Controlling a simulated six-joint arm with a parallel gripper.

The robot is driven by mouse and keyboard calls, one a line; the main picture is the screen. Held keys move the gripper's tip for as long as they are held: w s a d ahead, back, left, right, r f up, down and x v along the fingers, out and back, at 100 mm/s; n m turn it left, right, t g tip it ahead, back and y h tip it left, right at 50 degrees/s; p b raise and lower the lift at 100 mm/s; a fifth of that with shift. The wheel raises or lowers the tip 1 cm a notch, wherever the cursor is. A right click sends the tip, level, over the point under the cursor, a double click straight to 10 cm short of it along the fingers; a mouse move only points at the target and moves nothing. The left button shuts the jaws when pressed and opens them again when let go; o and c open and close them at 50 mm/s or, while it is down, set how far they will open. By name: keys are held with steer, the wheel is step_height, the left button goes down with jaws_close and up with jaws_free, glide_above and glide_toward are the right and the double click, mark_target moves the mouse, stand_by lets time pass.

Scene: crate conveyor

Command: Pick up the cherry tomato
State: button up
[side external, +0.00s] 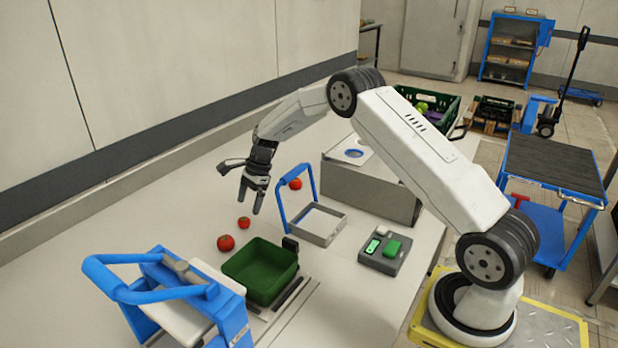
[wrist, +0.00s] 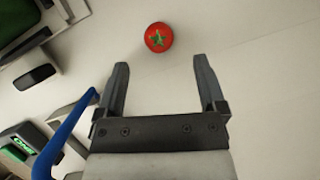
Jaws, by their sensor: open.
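Several red round tomatoes show in the side view. A small one (side external: 243,223) lies on the white table just below my gripper (side external: 249,205). A larger one (side external: 226,243) lies nearer the green crate, and another (side external: 295,184) shows at the blue-handled frame. In the wrist view a red tomato (wrist: 158,37) with a green star-shaped top lies just beyond the fingertips, roughly centred between them. It looks like the small one, but I cannot be certain. My gripper, also in the wrist view (wrist: 161,61), is open and empty, pointing down above the table.
A green crate (side external: 286,284) stands at the front with a blue-handled device (side external: 180,280) to its left. A blue-handled metal frame (side external: 325,235) and a grey button box (side external: 383,263) stand to the right. The table left of the tomatoes is clear.

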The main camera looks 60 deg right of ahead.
mark_target(246, 218)
steer(key=shift+f, duration=0.1)
steer(key=shift+x, duration=2.55)
steer(key=shift+s, duration=0.1)
jaws_close()
steer(key=shift+r, duration=5.05)
steer(key=shift+a, duration=0.1)
